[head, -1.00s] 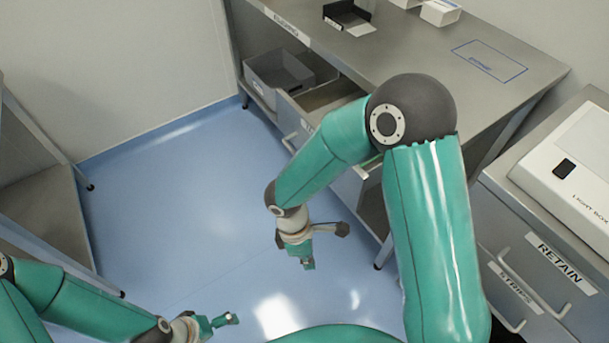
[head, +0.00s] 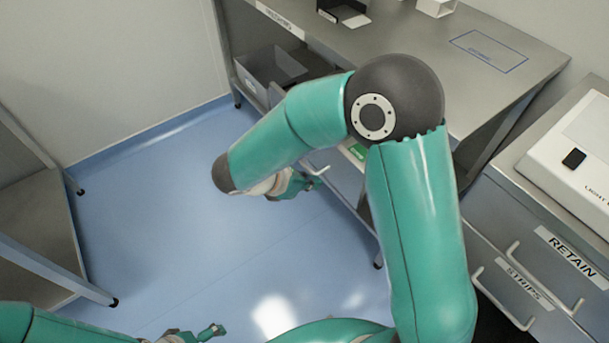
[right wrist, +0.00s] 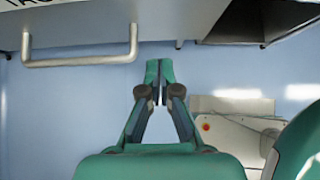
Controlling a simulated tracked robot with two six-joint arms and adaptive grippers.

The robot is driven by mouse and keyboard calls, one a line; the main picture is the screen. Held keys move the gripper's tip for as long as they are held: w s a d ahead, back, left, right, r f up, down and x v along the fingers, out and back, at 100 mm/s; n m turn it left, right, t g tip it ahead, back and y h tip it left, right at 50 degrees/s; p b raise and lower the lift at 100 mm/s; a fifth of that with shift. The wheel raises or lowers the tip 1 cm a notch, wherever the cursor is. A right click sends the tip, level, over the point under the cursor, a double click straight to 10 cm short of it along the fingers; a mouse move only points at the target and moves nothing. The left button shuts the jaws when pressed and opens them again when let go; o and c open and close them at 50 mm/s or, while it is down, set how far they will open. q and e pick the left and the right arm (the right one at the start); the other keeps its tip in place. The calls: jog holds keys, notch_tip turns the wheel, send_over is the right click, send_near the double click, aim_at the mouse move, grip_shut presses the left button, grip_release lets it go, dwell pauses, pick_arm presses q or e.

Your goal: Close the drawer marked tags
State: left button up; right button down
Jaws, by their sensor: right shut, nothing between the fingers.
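Below the bench, a pulled-out grey drawer shows partly past my right arm in the head view, with a pale bar handle (head: 316,171). Its label is hidden there. In the right wrist view, a drawer front crosses the top with a bar handle (right wrist: 80,62) and a cut-off label (right wrist: 30,4) that seems to begin "TAG". My right gripper (head: 312,184) is shut and empty, close beside the handle; in the right wrist view its fingertips (right wrist: 158,70) lie right of the handle, not around it. My left gripper (head: 214,331) is low in the head view, away from the drawers.
The steel bench (head: 420,50) stands above the drawers. A grey bin (head: 275,70) sits on its lower shelf. The blue floor (head: 170,200) is clear.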

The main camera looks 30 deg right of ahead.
aim_at(338, 176)
jog(key=d, duration=0.2)
jog(key=d+f, duration=0.1)
jog(key=d, duration=0.1)
jog(key=shift+w+f, duration=0.15)
jog(key=shift+f, duration=0.05)
jog(key=shift+d, duration=0.7)
